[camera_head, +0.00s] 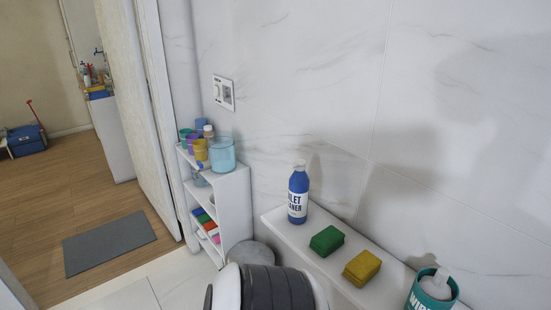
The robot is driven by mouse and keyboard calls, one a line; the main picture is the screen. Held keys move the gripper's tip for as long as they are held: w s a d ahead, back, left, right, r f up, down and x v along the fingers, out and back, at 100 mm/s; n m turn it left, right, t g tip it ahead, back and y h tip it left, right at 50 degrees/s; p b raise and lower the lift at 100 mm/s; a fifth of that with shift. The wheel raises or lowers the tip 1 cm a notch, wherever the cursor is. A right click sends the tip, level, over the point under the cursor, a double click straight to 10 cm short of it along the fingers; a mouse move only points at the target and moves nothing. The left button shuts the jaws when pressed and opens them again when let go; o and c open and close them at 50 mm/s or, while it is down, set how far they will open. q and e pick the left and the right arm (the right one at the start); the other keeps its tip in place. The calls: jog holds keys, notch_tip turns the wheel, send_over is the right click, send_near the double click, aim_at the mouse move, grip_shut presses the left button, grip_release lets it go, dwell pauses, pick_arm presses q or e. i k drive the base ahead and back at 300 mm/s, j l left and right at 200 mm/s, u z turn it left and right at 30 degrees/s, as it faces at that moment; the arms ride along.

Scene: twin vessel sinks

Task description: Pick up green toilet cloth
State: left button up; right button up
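A green folded cloth (327,241) lies flat on the white wall ledge (272,216), between a blue bottle and a yellow cloth. It is fully visible, with nothing on top of it and a small gap to the yellow cloth. Neither of my grippers shows in the head view, so I cannot see whether they are open or shut.
On the ledge, a blue cleaner bottle (298,195) stands left of the green cloth; a yellow cloth (362,268) and a teal wipes tub (432,292) are to its right. A white shelf unit (234,190) with cups and cloths and a grey round bin (250,252) stand left.

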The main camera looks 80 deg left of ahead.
aim_at(328, 240)
jog(key=u, duration=2.2)
jog(key=i+j+z, duration=0.35)
jog(key=j+z, duration=0.2)
jog(key=z, duration=2.7)
jog(key=i+l+z, duration=0.15)
jog(key=z, duration=0.3)
jog(key=i+l+z, duration=0.15)
jog(key=z, duration=0.35)
jog(key=i+z, duration=0.15)
jog(key=z, duration=0.3)
jog(key=k, duration=0.25)
jog(key=k+u, duration=0.1)
jog(key=u, duration=0.85)
jog(key=k+u, duration=0.15)
jog(key=u, duration=0.35)
jog(key=i+u, duration=0.1)
jog(key=u, duration=2.6)
